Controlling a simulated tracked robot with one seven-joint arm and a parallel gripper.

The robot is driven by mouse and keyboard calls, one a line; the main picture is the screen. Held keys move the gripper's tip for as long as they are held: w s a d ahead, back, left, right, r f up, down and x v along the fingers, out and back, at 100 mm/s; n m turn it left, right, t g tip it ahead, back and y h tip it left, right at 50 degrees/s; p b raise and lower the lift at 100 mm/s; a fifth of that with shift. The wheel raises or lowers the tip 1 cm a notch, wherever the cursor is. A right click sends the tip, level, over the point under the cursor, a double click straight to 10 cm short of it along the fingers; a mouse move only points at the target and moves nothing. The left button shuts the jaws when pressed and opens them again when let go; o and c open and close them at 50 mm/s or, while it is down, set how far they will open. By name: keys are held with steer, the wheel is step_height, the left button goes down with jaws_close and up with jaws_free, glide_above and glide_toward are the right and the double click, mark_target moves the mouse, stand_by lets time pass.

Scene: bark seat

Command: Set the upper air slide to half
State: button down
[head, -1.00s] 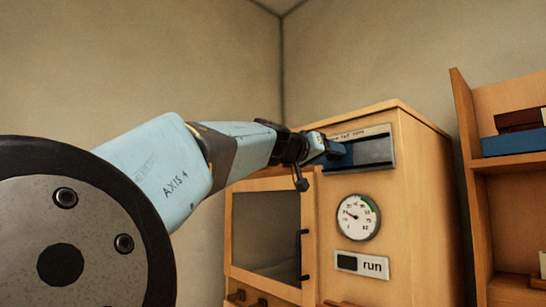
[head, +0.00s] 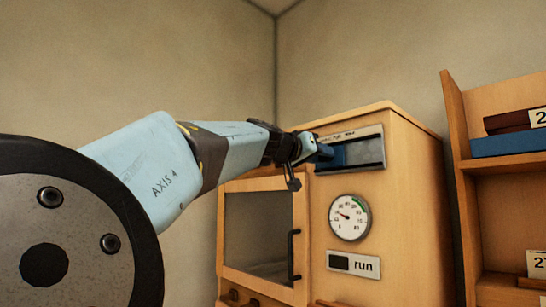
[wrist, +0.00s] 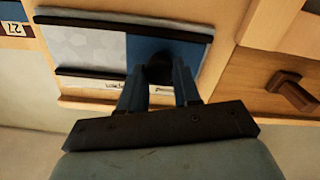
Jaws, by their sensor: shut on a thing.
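The upper air slide is a blue plate (head: 339,153) in a metal frame high on the front of the wooden cabinet. It covers the left part of the frame, and a grey opening (head: 366,152) shows to its right. In the wrist view the blue plate (wrist: 150,48) fills the right part and the pale grey area (wrist: 84,46) lies to its left. My gripper (head: 322,152) is at the plate. In the wrist view my gripper (wrist: 162,74) is shut on the slide's dark knob (wrist: 160,67). The scale lettering is partly hidden and too small to read surely.
Below the slide are a round gauge (head: 349,217) and a "run" label (head: 353,264). A glazed door (head: 258,237) with a dark handle (head: 294,255) is at lower left. A wooden shelf (head: 510,165) with boxes stands to the right.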

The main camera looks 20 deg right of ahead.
mark_target(342, 155)
steer(key=shift+s+d+f, duration=0.1)
steer(key=shift+s+d, duration=0.1)
steer(key=shift+s, duration=0.4)
steer(key=shift+s+d+r, duration=0.1)
steer(key=shift+s+d, duration=0.15)
steer(key=shift+s, duration=0.4)
steer(key=shift+s+d+f, duration=0.1)
steer(key=shift+s+d, duration=0.1)
steer(key=shift+s, duration=0.4)
steer(key=c, duration=0.8)
jaws_free()
steer(key=shift+a, duration=0.1)
steer(key=v, duration=1.3)
steer(key=shift+a, duration=0.3)
